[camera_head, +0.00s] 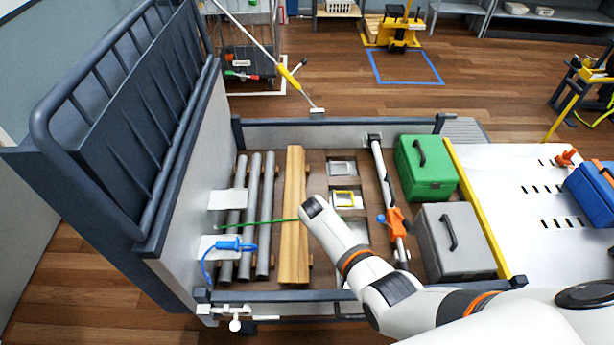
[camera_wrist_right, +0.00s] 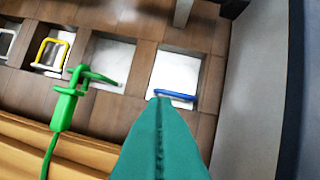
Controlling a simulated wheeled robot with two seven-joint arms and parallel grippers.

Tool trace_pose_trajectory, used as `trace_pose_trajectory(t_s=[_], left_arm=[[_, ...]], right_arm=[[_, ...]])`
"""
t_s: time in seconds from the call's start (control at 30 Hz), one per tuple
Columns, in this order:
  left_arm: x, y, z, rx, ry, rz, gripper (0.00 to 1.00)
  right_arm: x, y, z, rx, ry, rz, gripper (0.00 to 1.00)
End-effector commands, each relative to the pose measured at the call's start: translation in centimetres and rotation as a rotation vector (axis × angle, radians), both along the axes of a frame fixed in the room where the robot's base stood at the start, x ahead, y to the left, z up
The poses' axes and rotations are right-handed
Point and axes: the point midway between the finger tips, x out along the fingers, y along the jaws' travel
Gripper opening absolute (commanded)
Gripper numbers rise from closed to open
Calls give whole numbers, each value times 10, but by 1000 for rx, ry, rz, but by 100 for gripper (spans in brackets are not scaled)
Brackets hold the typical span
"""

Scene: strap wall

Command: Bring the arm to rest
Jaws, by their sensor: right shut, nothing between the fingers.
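My right arm (camera_head: 365,270) reaches in from the lower right over the truck bed, and its gripper is hidden beneath it in the head view. In the right wrist view my right gripper (camera_wrist_right: 160,102) shows as a teal wedge, shut and empty. Its tip overlaps the lower edge of a recessed plate with a blue ring (camera_wrist_right: 175,96); I cannot tell whether they touch. A green hook (camera_wrist_right: 82,86) on a green strap lies to the left, over the adjoining plate's edge. The strap (camera_head: 262,222) also shows in the head view. My left gripper is not in view.
Grey pipes (camera_head: 250,215) and wooden planks (camera_head: 294,210) lie left of the arm. A blue hook and strap (camera_head: 233,246) hang at the left wall. An orange-handled bar (camera_head: 396,222), green case (camera_head: 426,168) and grey case (camera_head: 456,240) stand right.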

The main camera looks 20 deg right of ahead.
Motion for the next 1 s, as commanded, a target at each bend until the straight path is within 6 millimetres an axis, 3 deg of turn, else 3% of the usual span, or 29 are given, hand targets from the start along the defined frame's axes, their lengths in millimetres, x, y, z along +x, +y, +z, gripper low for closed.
trace_pose_trajectory(t_s=[0.27,0.47,0.67,0.8,1.0], left_arm=[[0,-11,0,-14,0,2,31],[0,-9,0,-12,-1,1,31],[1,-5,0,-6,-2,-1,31],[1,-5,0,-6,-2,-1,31],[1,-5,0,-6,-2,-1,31]], right_arm=[[-8,0,-1,14,10,54,0],[-48,2,8,77,48,356,0],[-107,8,42,120,77,784,0],[-150,14,79,120,83,1088,0],[-190,23,122,97,81,1383,0]])
